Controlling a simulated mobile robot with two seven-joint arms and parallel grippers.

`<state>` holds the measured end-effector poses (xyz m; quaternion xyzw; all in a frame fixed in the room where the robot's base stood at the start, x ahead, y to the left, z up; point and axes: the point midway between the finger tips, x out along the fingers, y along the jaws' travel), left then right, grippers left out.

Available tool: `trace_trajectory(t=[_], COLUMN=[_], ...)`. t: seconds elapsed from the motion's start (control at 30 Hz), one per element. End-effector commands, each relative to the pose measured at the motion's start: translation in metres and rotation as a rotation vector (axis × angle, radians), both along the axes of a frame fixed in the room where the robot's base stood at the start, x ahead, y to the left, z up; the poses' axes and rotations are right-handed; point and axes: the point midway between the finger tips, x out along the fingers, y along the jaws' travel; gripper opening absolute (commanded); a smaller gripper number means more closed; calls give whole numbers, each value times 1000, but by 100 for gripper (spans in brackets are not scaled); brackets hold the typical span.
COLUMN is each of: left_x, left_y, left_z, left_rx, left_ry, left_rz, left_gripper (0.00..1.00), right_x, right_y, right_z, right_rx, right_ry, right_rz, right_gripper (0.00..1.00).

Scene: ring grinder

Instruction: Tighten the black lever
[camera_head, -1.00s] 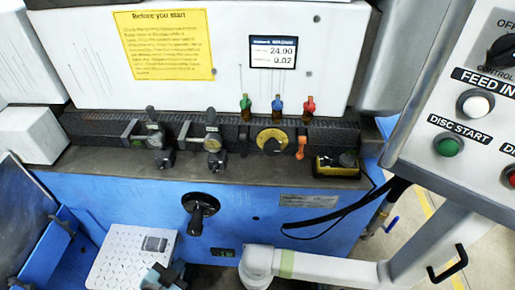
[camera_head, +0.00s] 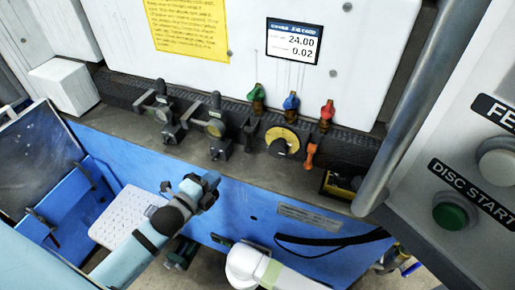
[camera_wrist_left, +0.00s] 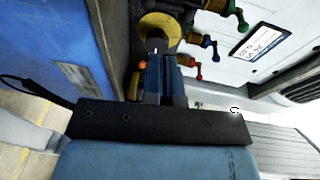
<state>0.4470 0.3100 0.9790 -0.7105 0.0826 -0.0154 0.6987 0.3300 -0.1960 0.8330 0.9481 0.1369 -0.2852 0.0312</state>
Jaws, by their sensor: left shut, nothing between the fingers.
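Several dark levers show on the machine's ledge in the head view, and I cannot tell for sure which is the black lever. One dark lever (camera_head: 251,130) stands just left of the yellow dial (camera_head: 281,141). Two more black-topped levers, left (camera_head: 161,88) and middle (camera_head: 216,101), stand by small gauges. My left gripper (camera_head: 211,180) is shut and empty in front of the blue machine front, below the ledge. In the left wrist view its fingers (camera_wrist_left: 163,80) are close together, pointing towards the yellow dial (camera_wrist_left: 160,29). My right gripper is not in view.
Green (camera_head: 257,93), blue (camera_head: 291,101) and red (camera_head: 327,112) levers stand above the dial, with an orange lever (camera_head: 310,155) at its right. The control panel (camera_head: 450,160) blocks the right side. A white perforated plate (camera_head: 125,218) lies at lower left.

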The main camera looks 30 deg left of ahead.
Motion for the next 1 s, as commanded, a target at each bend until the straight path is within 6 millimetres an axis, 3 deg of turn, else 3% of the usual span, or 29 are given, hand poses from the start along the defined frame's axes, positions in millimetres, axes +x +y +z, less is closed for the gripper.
trace_trajectory(t=[0.17,0.7,1.0], left_x=[14,117,138], left_y=[-1,-16,-19], left_z=[1,-7,-12], left_rx=[11,6,8], left_ry=[-8,-5,-3], left_rz=[0,-1,-2], left_gripper=[0,0,0], right_x=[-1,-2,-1], right_y=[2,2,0], right_z=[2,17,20], right_rx=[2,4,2], right_ry=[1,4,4], right_rz=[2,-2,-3], right_gripper=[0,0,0])
